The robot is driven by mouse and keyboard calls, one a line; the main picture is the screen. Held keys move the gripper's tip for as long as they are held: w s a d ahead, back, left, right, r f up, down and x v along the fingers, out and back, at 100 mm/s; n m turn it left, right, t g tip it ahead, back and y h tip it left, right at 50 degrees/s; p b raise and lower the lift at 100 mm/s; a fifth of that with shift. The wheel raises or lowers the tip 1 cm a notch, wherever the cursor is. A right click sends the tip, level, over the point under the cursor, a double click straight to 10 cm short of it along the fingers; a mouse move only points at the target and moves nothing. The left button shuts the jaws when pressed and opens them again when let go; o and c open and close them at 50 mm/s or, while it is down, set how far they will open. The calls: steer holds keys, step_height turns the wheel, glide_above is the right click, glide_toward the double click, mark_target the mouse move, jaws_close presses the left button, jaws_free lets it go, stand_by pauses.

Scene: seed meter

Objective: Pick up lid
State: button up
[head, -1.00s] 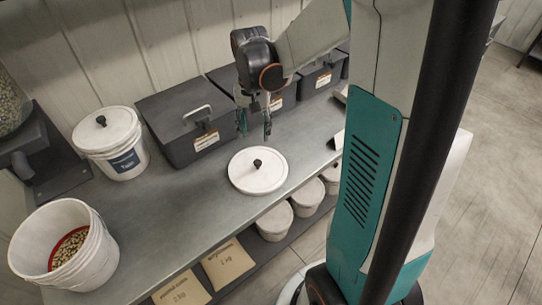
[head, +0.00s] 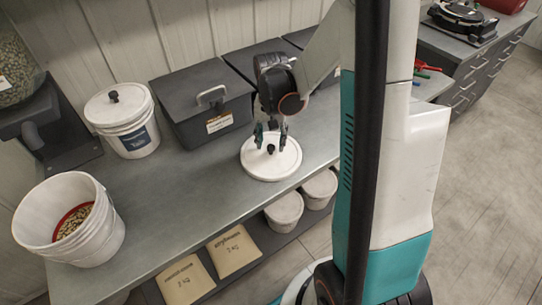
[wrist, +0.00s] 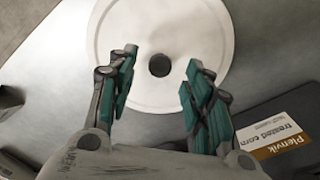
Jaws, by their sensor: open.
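The white round lid (head: 262,162) with a dark knob (head: 270,149) lies flat on the grey counter, near its front edge. My gripper (head: 270,142) is open, pointing down over the lid with its fingers around the knob area. In the wrist view, the lid (wrist: 160,25) fills the top middle, and its knob (wrist: 159,65) shows between and slightly beyond the open fingertips of my gripper (wrist: 158,72). I cannot tell the exact height of the fingertips above the lid.
An open white bucket (head: 75,240) with seeds and a red item inside stands at left. A lidded white bucket (head: 130,135) and dark bins (head: 205,115) stand along the wall. The counter (head: 185,205) left of the lid is clear. Tubs and paper bags sit below.

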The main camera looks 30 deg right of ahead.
step_height(320, 180, down, 2)
steer(key=shift+f, duration=0.1)
jaws_close()
